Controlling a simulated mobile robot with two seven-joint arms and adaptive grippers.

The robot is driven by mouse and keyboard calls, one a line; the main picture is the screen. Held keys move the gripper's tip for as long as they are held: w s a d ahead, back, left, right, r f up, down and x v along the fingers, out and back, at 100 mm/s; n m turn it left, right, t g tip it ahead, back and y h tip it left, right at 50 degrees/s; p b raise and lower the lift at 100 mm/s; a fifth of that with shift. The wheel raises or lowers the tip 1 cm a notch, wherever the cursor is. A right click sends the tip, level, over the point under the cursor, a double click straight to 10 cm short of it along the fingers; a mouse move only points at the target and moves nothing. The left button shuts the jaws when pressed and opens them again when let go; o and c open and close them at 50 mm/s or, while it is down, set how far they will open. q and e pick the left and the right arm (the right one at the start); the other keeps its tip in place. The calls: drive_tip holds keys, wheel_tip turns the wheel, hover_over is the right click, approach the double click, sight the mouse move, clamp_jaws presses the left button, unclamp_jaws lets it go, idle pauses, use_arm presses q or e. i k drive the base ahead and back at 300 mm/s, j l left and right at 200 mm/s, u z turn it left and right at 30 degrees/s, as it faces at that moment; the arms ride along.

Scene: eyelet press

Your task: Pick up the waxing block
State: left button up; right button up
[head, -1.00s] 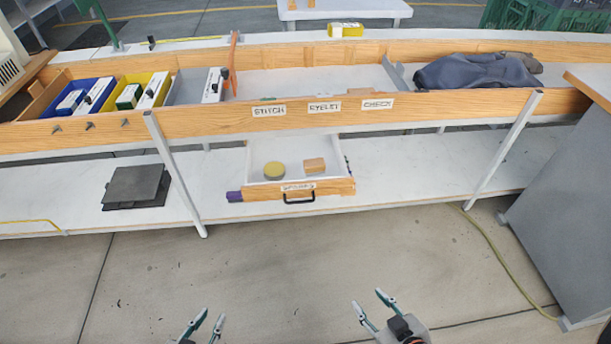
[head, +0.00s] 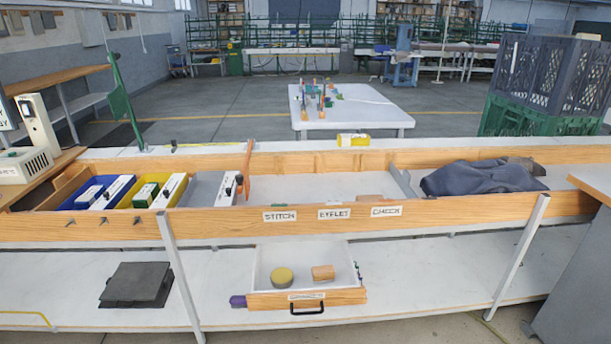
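An open white drawer (head: 262,264) with a wooden front and a black handle sticks out under the bench's front rail. A small tan wooden block (head: 323,273) lies in it on the right, beside a round yellow-topped disc or tin (head: 282,277). The two are apart. Another light wooden block (head: 369,197) lies on the bench top behind the CHECK label. I cannot tell from looks alone which block is the waxing block. Neither of my grippers is in view.
Blue (head: 67,203) and yellow (head: 127,203) bins hold boxes at the left of the bench. A dark cloth (head: 480,178) lies at the right. A dark flat stack (head: 137,284) sits on the lower shelf. A white table (head: 360,116) stands behind.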

sight(323, 274)
drive_tip(key=i+l+u, duration=0.2)
drive_tip(key=l, duration=0.15)
drive_tip(key=i+l+u, duration=0.2)
drive_tip(key=l, duration=0.15)
drive_tip(key=l+u, duration=0.2)
drive_tip(key=l, duration=0.2)
drive_tip(key=i+l+u, duration=0.2)
drive_tip(key=l, duration=0.2)
drive_tip(key=l+u, duration=0.15)
drive_tip(key=l, duration=0.3)
drive_tip(key=i+l+u, duration=0.2)
drive_tip(key=i, duration=0.3)
drive_tip(key=l, duration=0.15)
